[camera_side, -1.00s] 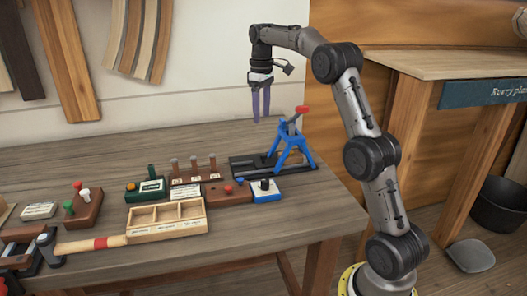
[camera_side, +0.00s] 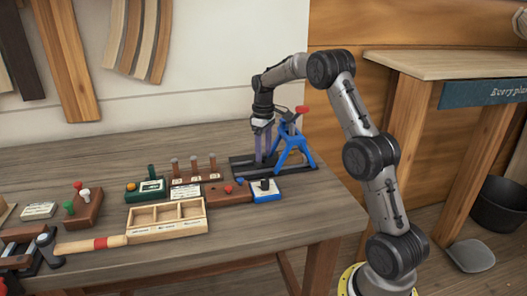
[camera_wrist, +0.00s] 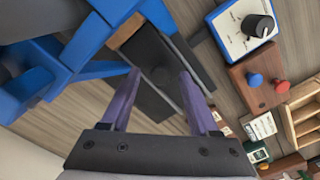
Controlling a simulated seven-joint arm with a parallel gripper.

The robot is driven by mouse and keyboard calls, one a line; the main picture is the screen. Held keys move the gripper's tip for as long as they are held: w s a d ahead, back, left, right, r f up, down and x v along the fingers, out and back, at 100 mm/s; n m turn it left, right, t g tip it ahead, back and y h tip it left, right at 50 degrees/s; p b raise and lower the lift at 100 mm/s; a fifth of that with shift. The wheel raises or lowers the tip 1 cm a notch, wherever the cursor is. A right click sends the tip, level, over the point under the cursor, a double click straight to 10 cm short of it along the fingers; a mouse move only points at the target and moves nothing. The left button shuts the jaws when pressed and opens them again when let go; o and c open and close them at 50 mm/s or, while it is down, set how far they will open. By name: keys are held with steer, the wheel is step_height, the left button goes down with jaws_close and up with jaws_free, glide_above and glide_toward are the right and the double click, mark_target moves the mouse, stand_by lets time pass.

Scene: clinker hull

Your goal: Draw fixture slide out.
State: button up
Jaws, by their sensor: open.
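The blue fixture (camera_side: 291,150) with a red-topped handle (camera_side: 302,109) stands on a black base (camera_side: 300,168) at the table's back right. A dark slide-like bar (camera_wrist: 152,55) runs out from under the blue frame in the wrist view. My gripper (camera_side: 264,160) has purple fingers and points down just left of the blue frame, low over the black base. In the wrist view my gripper (camera_wrist: 161,76) is open, with its fingers on either side of the dark bar. I cannot tell whether they touch it.
A white-topped blue box with a black knob (camera_side: 265,185) stands close in front of the fixture. A brown block with red and blue buttons (camera_side: 228,191) is beside it. Table behind the tools is clear.

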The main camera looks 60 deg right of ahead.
steer(key=shift+f, duration=0.2)
steer(key=shift+c, duration=0.2)
jaws_close()
steer(key=shift+r, duration=0.1)
stand_by(1.1)
